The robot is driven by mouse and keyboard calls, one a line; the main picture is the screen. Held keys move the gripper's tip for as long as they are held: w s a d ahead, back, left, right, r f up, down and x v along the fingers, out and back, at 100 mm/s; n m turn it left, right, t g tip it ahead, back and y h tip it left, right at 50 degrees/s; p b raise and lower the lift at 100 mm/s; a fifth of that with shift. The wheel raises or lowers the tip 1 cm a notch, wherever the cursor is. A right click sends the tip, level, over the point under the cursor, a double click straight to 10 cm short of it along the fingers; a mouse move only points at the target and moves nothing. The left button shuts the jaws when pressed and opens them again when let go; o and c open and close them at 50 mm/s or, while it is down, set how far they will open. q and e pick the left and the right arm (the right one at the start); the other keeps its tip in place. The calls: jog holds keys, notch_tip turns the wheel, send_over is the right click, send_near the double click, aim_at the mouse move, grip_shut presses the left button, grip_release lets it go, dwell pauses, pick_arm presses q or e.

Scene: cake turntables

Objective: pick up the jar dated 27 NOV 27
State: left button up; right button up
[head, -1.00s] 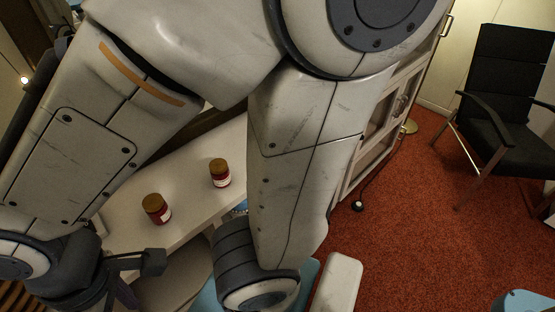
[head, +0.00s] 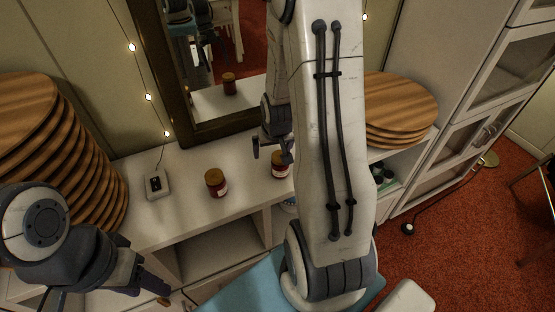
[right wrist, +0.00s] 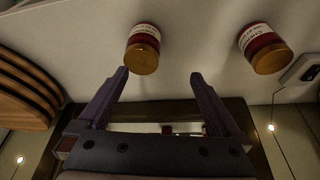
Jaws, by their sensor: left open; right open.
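Two dark red jars with golden-brown lids and white labels stand upright on the white shelf top. The left jar (head: 217,183) is in the open; the right jar (head: 281,165) is partly covered by my right gripper (head: 273,150). In the right wrist view the right jar (right wrist: 143,47) lies just beyond the open fingertips of my right gripper (right wrist: 159,73), nearer the left finger, with nothing held. The left jar (right wrist: 263,48) is off to the right there. My left gripper (head: 150,285) is open and empty, low at left.
A tall stack of wooden turntables (head: 40,140) stands at the left, a shorter stack (head: 400,105) at the right. A framed mirror (head: 225,60) behind reflects a jar. A small white box (head: 157,186) with a cord sits left of the jars.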

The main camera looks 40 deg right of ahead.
aim_at(280, 163)
jog(key=d, duration=0.1)
jog(key=d+f, duration=0.1)
jog(key=d, duration=0.1)
jog(key=shift+s+f+m, duration=0.15)
jog(key=shift+s+m, duration=0.1)
jog(key=shift+m, duration=0.15)
jog(key=x, duration=0.3)
jog(key=shift+w+d+f, duration=0.1)
jog(key=shift+d+f, duration=0.05)
jog(key=shift+f, duration=0.15)
jog(key=shift+s+p+x, duration=0.15)
jog(key=shift+p+x, duration=0.05)
jog(key=shift+x, duration=1.4)
jog(key=shift+s+p+x, duration=0.1)
jog(key=shift+p+x, duration=0.05)
jog(key=shift+x, duration=1.45)
jog(key=shift+f, duration=0.1)
jog(key=c, duration=1.5)
